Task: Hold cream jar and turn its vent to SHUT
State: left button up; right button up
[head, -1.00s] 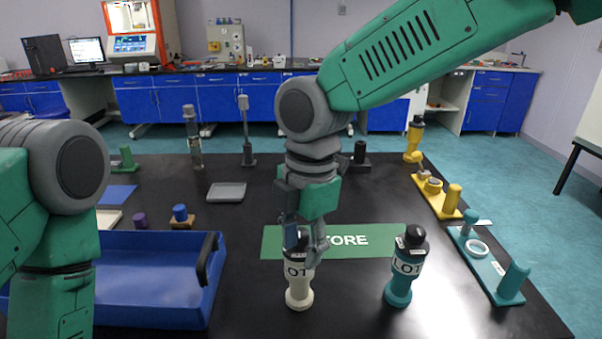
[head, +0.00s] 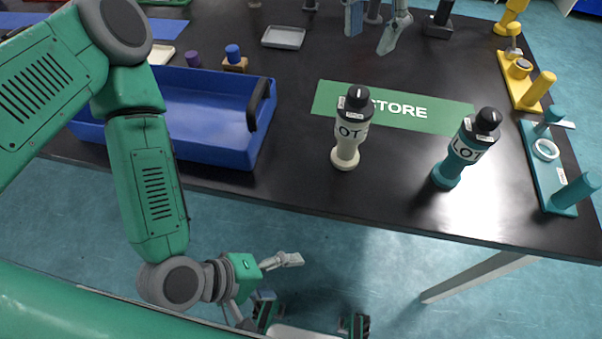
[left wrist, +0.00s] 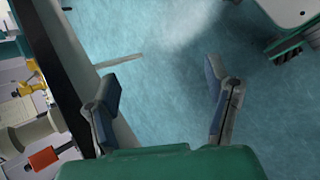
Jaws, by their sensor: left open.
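The cream jar (head: 345,150) stands upright near the table's front edge, with a black cap (head: 357,97) and a LOT label. A pale mark shows on the cap top; its small lettering is too small to read. My left gripper (head: 280,278) is low in front of the table, over the floor and well away from the jar. In the left wrist view its fingers (left wrist: 165,105) are spread with nothing between them. My right gripper (head: 375,28) is at the top edge, beyond the jar, its fingers apart and empty; its upper part is cut off.
A teal jar (head: 450,170) with a black cap stands to the right. The green STORE mat (head: 330,97) lies behind both jars. A blue tray (head: 190,150) with a black handle is at left. Yellow (head: 517,85) and teal fixtures (head: 540,175) line the right side.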

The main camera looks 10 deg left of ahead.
pick_arm(q)
jog(key=w+d+r+n+t+h, duration=0.2)
jog(key=w+d+r+n+t, duration=0.25)
jog(key=r+n, duration=0.3)
jog(key=n+t+y, duration=0.2)
jog(key=n+t, duration=0.5)
jog(key=n, duration=0.7)
send_near(341, 138)
jog(key=shift+m, duration=0.25)
jog(key=x, duration=1.2)
jog(key=shift+w+d, duration=0.2)
jog(key=shift+w, duration=0.15)
